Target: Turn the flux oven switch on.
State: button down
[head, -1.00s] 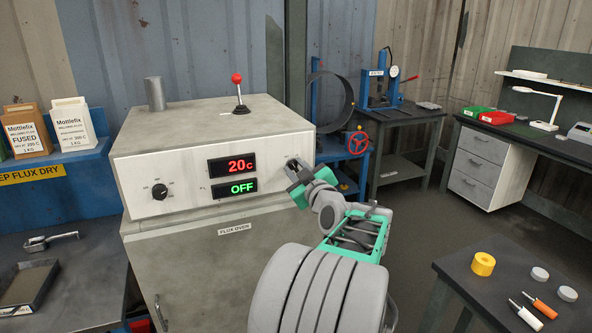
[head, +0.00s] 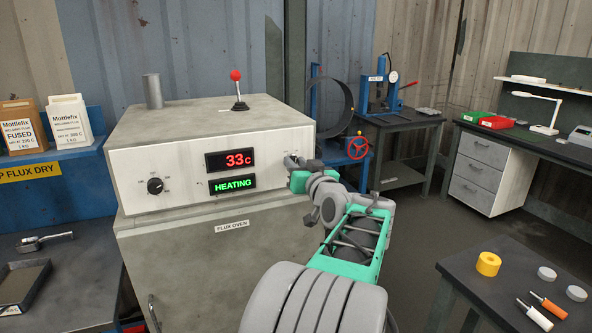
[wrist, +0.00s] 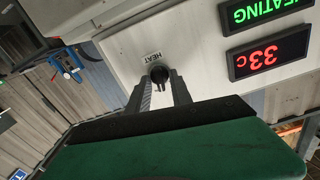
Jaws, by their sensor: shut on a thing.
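The flux oven (head: 190,145) is a pale cabinet with a white front panel. Its upper red display (head: 231,160) reads 33c and its lower green display (head: 232,184) reads HEATING; both also show upside down in the wrist view. My gripper (head: 291,164) is at the right end of the panel. In the wrist view, the two dark fingers of my gripper (wrist: 161,80) are closed around a small black switch knob (wrist: 160,74) beneath a HEAT label (wrist: 153,57). The fingers partly hide the knob.
A black dial (head: 155,186) sits at the panel's left. A red-tipped lever (head: 237,84) and a grey cup (head: 152,91) stand on top of the oven. A dark table (head: 520,255) with small items is at the right, with open floor behind it.

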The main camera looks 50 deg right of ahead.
jog(key=shift+f+m, duration=0.1)
jog(key=shift+m, duration=2.1)
jog(key=c, duration=1.5)
grip_release()
jog(key=b+v, duration=0.2)
jog(key=v, duration=0.5)
jog(key=shift+s+a, duration=0.15)
jog(key=shift+s, duration=0.25)
jog(key=shift+w, duration=0.1)
